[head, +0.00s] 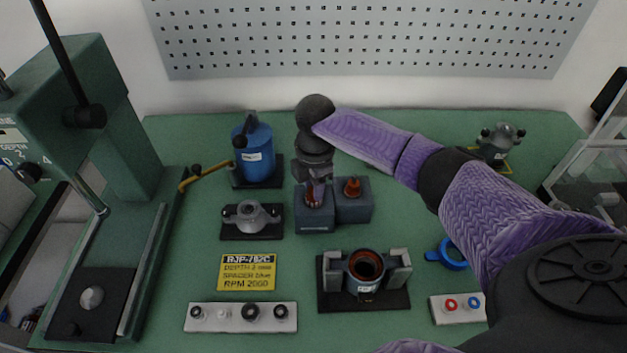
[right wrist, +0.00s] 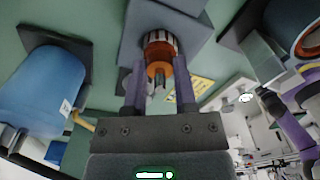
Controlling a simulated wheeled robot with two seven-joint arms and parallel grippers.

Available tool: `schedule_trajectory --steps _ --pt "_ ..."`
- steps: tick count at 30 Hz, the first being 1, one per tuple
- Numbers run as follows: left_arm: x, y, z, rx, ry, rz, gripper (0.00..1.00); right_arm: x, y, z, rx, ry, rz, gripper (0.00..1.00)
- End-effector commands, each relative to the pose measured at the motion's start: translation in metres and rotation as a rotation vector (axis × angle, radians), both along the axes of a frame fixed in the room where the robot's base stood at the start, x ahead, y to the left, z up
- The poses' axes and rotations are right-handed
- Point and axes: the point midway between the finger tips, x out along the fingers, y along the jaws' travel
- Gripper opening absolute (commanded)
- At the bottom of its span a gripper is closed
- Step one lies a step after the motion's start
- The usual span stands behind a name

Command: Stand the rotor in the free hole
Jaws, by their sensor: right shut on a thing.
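A blue-grey holder of two joined blocks (head: 315,223) stands mid-bench. One copper-coloured rotor (head: 352,187) stands in its right block. My right gripper (head: 315,184) points down over the left block, shut on another copper rotor (head: 313,197). In the right wrist view, the held rotor (right wrist: 160,56) is between the two purple fingers (right wrist: 159,85), with the holder (right wrist: 134,42) beyond it. Its lower end is at the left block; I cannot tell how deep it sits, and the hole is hidden. My left gripper is not in view.
A stator fixture (head: 331,298) stands in front, with a yellow label card (head: 247,272) to its left. A blue canister (head: 258,161) and grey housing (head: 251,234) are left of the holder. A green press (head: 118,130) fills the far left.

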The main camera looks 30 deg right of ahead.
Motion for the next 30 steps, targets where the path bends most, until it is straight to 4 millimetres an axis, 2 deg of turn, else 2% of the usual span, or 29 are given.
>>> schedule_trajectory --steps 6,7,12,20,30 --pt "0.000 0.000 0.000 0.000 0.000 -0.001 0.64 0.000 0.000 -0.001 0.000 -0.001 0.000 0.00" --pt "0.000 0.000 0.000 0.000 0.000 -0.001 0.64 0.000 0.000 -0.001 0.000 -0.001 0.000 0.41" --pt "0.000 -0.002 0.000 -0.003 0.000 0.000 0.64 0.000 0.000 -0.001 0.000 0.000 0.000 0.76" --pt "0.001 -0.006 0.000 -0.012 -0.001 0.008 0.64 0.000 0.000 0.001 0.000 0.000 0.001 0.76" --pt "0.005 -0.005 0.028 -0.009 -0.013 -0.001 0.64 0.001 -0.002 0.082 0.001 -0.003 0.001 0.76"
